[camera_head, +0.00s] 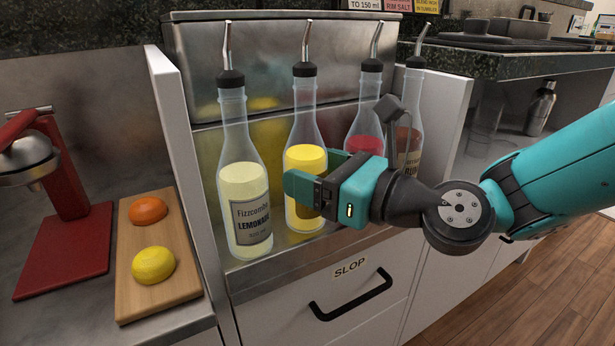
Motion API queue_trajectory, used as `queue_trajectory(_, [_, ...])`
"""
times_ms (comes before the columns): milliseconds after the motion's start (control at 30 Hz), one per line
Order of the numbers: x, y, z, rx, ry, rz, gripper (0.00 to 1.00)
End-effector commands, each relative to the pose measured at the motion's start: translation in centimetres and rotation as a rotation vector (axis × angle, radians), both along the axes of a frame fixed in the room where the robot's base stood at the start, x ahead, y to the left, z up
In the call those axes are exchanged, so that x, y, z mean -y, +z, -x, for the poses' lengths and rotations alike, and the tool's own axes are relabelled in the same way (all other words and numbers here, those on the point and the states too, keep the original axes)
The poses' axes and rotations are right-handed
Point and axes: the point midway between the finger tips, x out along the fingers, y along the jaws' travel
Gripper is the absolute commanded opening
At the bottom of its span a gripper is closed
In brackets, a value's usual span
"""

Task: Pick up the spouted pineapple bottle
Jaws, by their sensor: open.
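A clear spouted bottle with bright yellow liquid (305,158) stands upright in the steel rail, second from the left; it looks like the pineapple bottle. Its label is mostly hidden behind my gripper (312,170). My gripper reaches in from the right, open, level with the bottle's lower body. One teal finger crosses in front of the bottle. The other finger shows at the bottle's right side. I cannot tell whether the jaws touch the bottle.
A lemonade bottle (242,190) stands close on the left. A red-liquid bottle (365,140) and a rum bottle (410,135) stand close on the right, partly covered by my gripper. A steel wall (280,85) rises behind. A cutting board (160,285) with fruit lies left.

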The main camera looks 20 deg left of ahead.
Motion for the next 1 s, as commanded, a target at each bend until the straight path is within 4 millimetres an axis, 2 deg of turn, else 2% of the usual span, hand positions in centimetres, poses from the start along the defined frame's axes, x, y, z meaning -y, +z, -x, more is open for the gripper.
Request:
queue_trajectory(167, [0.0,0.0,0.0,0.000,0.000,0.001,0.69])
queue_trajectory(367, [0.0,0.0,0.0,0.000,0.000,0.001,0.23])
queue_trajectory(733, [0.0,0.8,0.0,0.002,0.000,-0.001,0.22])
queue_trajectory(867, [0.0,2.3,0.0,0.003,0.000,-0.003,0.22])
queue_trajectory(1000, [0.0,4.8,0.1,0.003,0.001,-0.003,0.22])
